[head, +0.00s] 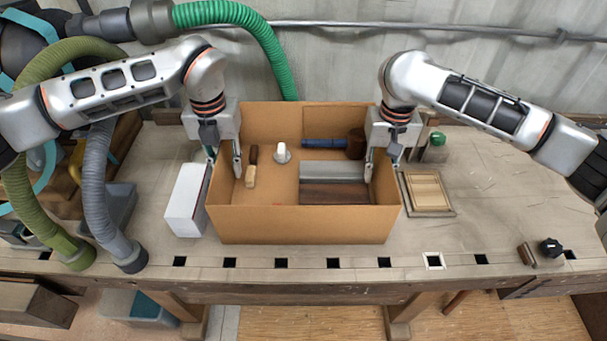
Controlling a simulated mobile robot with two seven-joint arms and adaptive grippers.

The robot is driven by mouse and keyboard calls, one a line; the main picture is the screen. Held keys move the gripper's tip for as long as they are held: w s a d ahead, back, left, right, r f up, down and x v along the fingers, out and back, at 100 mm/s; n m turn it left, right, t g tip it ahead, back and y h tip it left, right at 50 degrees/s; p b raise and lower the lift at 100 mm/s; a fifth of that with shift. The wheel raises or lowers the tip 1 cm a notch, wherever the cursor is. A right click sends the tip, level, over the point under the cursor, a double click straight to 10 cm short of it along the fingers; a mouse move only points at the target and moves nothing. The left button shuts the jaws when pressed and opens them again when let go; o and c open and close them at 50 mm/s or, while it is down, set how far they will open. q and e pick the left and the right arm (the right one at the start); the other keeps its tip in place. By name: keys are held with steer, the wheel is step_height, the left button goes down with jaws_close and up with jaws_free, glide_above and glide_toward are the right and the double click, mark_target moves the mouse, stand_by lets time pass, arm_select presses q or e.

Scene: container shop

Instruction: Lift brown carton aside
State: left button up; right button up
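The brown carton (300,225) stands open-topped and upright on the workbench, in the middle of the head view. My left gripper (224,164) is at its left wall, with one finger inside and the other outside. My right gripper (382,163) is at its right wall in the same way. Both grippers look open, with a gap between their fingers; contact with the walls is unclear. Inside the carton lie a small wooden-handled tool (251,168), a white-topped piece (282,153), a blue-handled mallet (325,143) and a long grey and brown piece (335,180).
A white box (186,203) stands close to the carton's left side. A wooden framed panel (428,192) and a green-topped item (436,147) are at its right. Thick hoses (105,190) hang at the left. The bench (490,200) is largely clear further right.

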arm_select(q)
jaws_close()
arm_select(e)
jaws_close()
arm_select(q)
steer(key=shift+r, duration=0.2)
arm_select(e)
steer(key=shift+w+r, duration=0.1)
steer(key=shift+r, duration=0.1)
